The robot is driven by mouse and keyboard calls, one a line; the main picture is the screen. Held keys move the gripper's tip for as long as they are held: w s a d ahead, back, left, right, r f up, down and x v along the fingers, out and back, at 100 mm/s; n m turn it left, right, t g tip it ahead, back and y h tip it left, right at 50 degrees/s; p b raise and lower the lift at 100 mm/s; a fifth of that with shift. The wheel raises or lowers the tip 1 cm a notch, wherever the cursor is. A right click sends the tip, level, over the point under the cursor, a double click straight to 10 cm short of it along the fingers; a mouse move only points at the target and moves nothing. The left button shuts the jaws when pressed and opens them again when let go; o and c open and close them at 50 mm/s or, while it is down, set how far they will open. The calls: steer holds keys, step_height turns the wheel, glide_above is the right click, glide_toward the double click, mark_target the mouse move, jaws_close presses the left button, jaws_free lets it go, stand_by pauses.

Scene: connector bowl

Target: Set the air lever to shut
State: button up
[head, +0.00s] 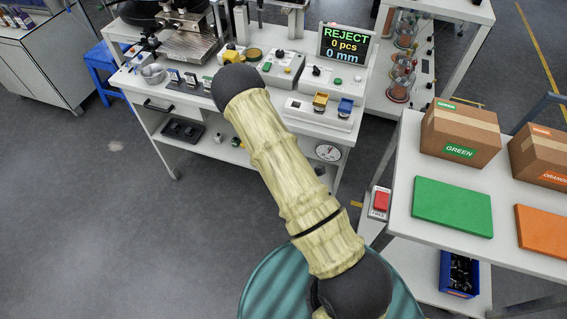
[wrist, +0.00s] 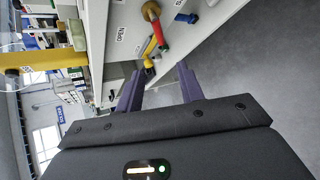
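The air lever (wrist: 157,28) shows in the wrist view as a red handle on a brass fitting (wrist: 150,9), mounted on a white panel. Below the red part is a yellow section with a dark end. A label reading OPEN (wrist: 120,34) is to its left; another label at the top edge is cut off. My gripper (wrist: 160,71) is open, its two purple fingers apart with nothing between them. The lever's lower end appears just beyond the fingertips, apparently not touching. In the head view, my arm hides the gripper, and I cannot make out the lever.
In the head view, a white workbench (head: 140,85) carries switches and a REJECT display (head: 344,45). A table (head: 402,190) with cartons stands at right. Grey floor is free at left.

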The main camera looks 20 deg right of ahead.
steer(key=shift+w+r, duration=0.1)
steer(key=shift+r, duration=0.05)
steer(key=c, duration=0.8)
steer(key=shift+w+d+r+m, duration=0.1)
steer(key=shift+r+m, duration=0.15)
steer(key=shift+m, duration=0.35)
jaws_close()
steer(key=s+r+m+g, duration=0.4)
steer(key=s+r+m, duration=0.3)
steer(key=r+m, duration=0.3)
steer(key=s+a+r+m+g, duration=0.1)
steer(key=s+r+m+g, duration=0.3)
steer(key=s+r+m, duration=0.3)
step_height(320, 180, up, 4)
steer(key=m, duration=0.4)
steer(key=shift+a+g, duration=0.15)
steer(key=shift+g, duration=0.25)
steer(key=shift+f, duration=0.1)
